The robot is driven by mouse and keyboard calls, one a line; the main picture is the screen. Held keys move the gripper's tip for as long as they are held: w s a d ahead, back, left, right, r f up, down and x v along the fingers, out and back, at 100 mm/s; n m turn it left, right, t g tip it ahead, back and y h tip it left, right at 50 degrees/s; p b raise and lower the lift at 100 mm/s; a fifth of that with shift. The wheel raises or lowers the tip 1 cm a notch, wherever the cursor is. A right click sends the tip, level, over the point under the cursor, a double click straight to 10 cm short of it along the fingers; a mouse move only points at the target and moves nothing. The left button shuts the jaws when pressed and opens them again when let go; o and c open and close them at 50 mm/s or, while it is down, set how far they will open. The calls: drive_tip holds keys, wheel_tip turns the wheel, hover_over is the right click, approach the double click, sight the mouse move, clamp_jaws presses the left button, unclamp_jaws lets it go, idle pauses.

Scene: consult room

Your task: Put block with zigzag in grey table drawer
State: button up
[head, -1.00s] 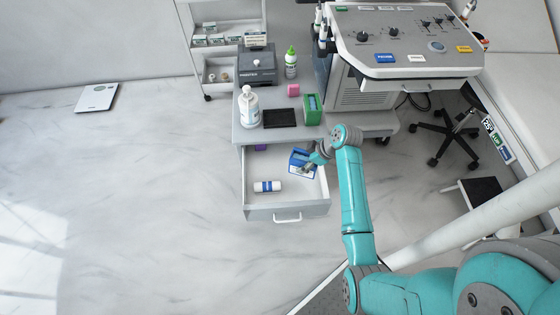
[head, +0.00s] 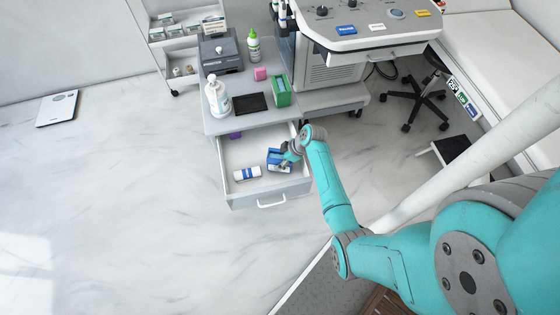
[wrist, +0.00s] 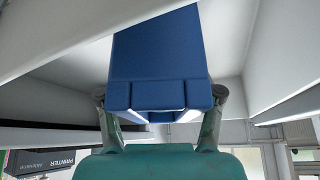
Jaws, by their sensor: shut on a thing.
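The grey table (head: 216,125) has its drawer (head: 270,196) pulled open. My gripper (head: 287,163) is inside the drawer's outline, at its right side, shut on a blue block (head: 274,155). The blue block also fills the middle of the wrist view (wrist: 160,60), with a fingertip on each side of it. A pale patch shows on the block in the head view, but I cannot make out a zigzag. I cannot tell whether the block touches the drawer floor.
A white roll with a blue band (head: 247,174) lies in the drawer, and a purple item (head: 235,135) is at its back. On the tabletop are a pump bottle (head: 218,97), a black pad (head: 250,103), a green block (head: 279,92) and a pink block (head: 260,74).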

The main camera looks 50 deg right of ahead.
drive_tip(key=shift+f, duration=0.9)
drive_tip(key=o, duration=1.7)
drive_tip(key=shift+f, duration=0.1)
drive_tip(key=shift+o, duration=0.2)
drive_tip(key=v, duration=1.2)
